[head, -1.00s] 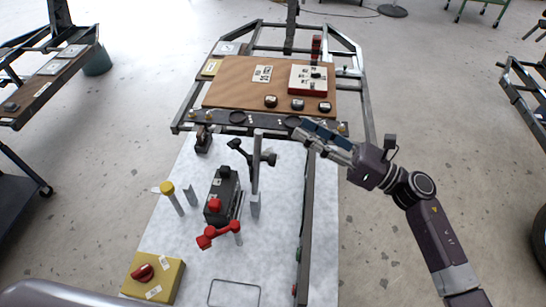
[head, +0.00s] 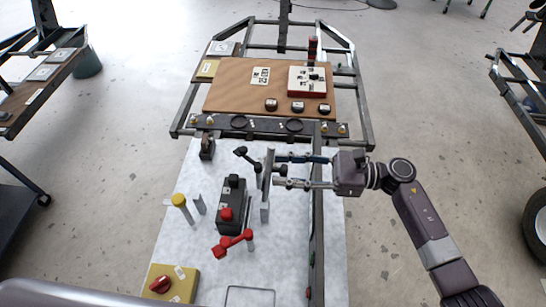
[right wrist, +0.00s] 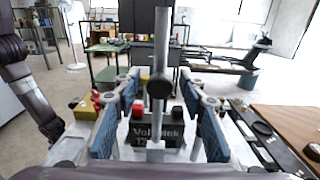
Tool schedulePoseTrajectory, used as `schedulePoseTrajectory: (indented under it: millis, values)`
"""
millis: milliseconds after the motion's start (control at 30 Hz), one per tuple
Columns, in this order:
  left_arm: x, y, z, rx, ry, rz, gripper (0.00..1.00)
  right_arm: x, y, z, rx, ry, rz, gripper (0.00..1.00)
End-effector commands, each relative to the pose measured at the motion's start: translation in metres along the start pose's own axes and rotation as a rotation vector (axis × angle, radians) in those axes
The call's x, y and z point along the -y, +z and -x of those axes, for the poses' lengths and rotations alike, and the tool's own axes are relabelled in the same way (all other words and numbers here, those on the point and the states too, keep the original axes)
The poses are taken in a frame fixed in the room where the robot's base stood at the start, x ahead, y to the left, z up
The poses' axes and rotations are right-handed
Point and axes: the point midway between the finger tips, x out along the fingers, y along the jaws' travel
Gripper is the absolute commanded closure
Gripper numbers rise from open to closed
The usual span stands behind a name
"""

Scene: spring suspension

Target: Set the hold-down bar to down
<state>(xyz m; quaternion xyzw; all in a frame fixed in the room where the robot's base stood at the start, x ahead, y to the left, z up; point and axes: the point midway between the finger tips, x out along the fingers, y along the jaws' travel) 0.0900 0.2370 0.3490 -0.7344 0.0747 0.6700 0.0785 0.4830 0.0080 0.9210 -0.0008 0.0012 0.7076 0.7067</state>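The hold-down bar (head: 268,172) is a flat grey bar standing upright beside the black battery (head: 231,205). It also shows upright in the right wrist view (right wrist: 161,45), with a round black knob (right wrist: 159,87) on it and the battery (right wrist: 140,140) behind. My right gripper (head: 277,171) reaches in from the right at the bar. In the right wrist view its blue-padded fingers (right wrist: 160,112) are open, one on each side of the bar, with gaps showing. My left gripper is not in view.
A red-handled lever (head: 235,242) stands in front of the battery and a yellow-capped post (head: 180,201) to its left. A yellow box with a red knob (head: 172,284) is at the front left. A wooden board (head: 240,92) lies behind.

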Motion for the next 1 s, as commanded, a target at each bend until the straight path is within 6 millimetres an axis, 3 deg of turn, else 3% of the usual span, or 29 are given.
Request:
schedulePoseTrajectory:
  millis: [333, 667, 1000]
  values:
    - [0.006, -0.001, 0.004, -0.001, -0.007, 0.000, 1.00, -0.002, -0.001, -0.002, 0.000, -0.001, -0.001, 0.63]
    - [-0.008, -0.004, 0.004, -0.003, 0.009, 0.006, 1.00, -0.002, -0.001, -0.002, 0.000, -0.001, -0.001, 0.99]
    - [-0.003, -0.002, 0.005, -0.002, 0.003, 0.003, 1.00, -0.002, 0.000, -0.003, -0.004, 0.000, -0.001, 1.00]
